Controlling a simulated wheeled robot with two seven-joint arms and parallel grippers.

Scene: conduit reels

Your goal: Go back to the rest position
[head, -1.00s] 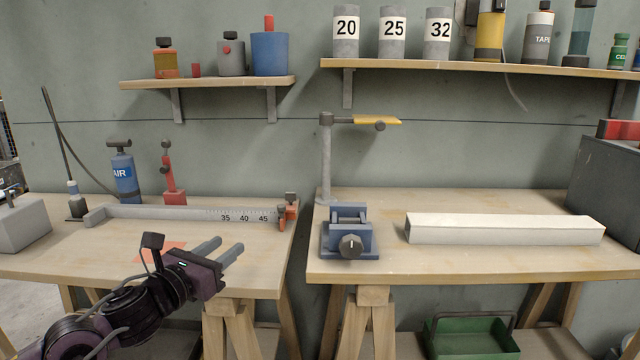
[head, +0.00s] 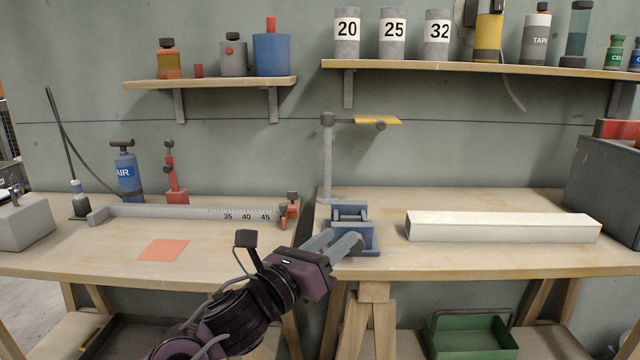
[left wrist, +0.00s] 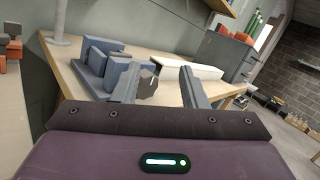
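My left gripper (head: 336,244) reaches in from the bottom of the head view, its two grey fingers apart with nothing between them. In the head view its fingertips overlap the front of the small blue vise (head: 354,216) on the right bench; I cannot tell whether they touch it. The left wrist view shows the open fingers (left wrist: 160,82) with the blue vise (left wrist: 97,68) just beyond the left one. The vise's dark knob (left wrist: 148,84) shows between the fingers. My right gripper is in neither view.
A long white duct (head: 502,227) lies on the right bench (head: 480,262). A post with a yellow arm (head: 376,120) stands behind the vise. The left bench holds a measuring rail (head: 180,211) and an orange patch (head: 164,250). A green tray (head: 470,338) sits below.

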